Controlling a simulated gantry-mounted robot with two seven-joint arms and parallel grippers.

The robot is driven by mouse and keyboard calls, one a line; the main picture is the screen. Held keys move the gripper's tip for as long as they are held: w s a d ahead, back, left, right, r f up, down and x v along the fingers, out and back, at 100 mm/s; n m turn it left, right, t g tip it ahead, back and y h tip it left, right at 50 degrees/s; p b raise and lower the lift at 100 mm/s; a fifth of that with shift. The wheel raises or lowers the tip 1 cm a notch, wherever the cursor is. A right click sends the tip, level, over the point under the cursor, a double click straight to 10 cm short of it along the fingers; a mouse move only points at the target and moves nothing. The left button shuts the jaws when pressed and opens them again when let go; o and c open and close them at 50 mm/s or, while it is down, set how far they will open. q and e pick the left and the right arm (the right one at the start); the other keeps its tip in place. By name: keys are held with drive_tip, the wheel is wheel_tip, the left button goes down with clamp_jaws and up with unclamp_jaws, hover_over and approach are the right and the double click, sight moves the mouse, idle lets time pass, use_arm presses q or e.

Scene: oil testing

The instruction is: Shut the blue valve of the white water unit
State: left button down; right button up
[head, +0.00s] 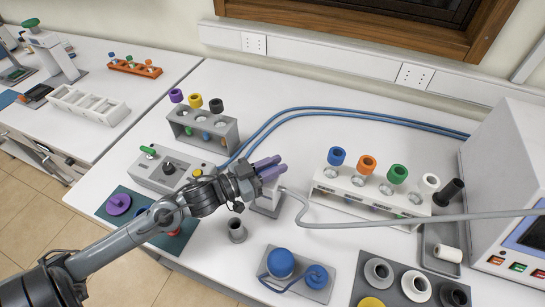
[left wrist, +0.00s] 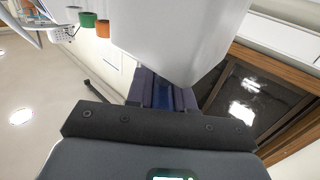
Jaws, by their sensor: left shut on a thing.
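My left gripper (head: 268,167) reaches in from the left over the middle of the bench, its purple fingers close together. Just under and beside the fingers stands the small white water unit (head: 266,209), partly hidden by the gripper. In the left wrist view the large white body (left wrist: 170,35) fills the space ahead of the fingers. A dark blue part (left wrist: 162,97), which looks like the blue valve, shows between the fingers, and the gripper is shut on it. The valve is hidden in the head view, and its angle cannot be told. My right gripper does not show.
A grey rack (head: 203,132) with coloured caps stands behind on the left. A white rack (head: 368,197) with coloured caps stands on the right. A grey hose (head: 330,225) and blue hoses (head: 300,110) cross the bench. A metal cup (head: 236,231) stands in front.

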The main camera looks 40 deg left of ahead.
use_arm(q)
drive_tip(key=m+h, duration=0.1)
drive_tip(key=g+h+p, duration=0.1)
drive_tip(key=shift+r+m+h, duration=0.25)
drive_tip(key=shift+m+h, duration=0.05)
drive_tip(key=shift+m, duration=0.1)
drive_tip(key=shift+d+m+g+h+p, duration=0.1)
drive_tip(key=shift+m+g+h+p, duration=0.4)
drive_tip(key=shift+h, duration=0.1)
drive_tip(key=shift+s+d+f+m+g+h, duration=0.1)
drive_tip(key=shift+f+m+g+h, duration=0.05)
drive_tip(key=shift+m+g+h, duration=0.85)
drive_tip(key=m+g+h, duration=0.1)
drive_tip(key=m+g+h+b, duration=0.1)
drive_tip(key=g+h, duration=0.1)
drive_tip(key=shift+s+d+f, duration=0.15)
drive_tip(key=shift+s+d+m+g+h+b, duration=0.1)
drive_tip(key=shift+m+g+h+b, duration=0.6)
drive_tip(key=shift+m+g+b, duration=0.35)
drive_tip(key=shift+s+m+g+h+b, duration=0.15)
drive_tip(key=shift+m+g+h+b, duration=0.3)
drive_tip(key=shift+g, duration=0.6)
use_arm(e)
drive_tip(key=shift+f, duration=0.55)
use_arm(q)
drive_tip(key=shift+m, duration=0.3)
drive_tip(key=shift+d, duration=0.1)
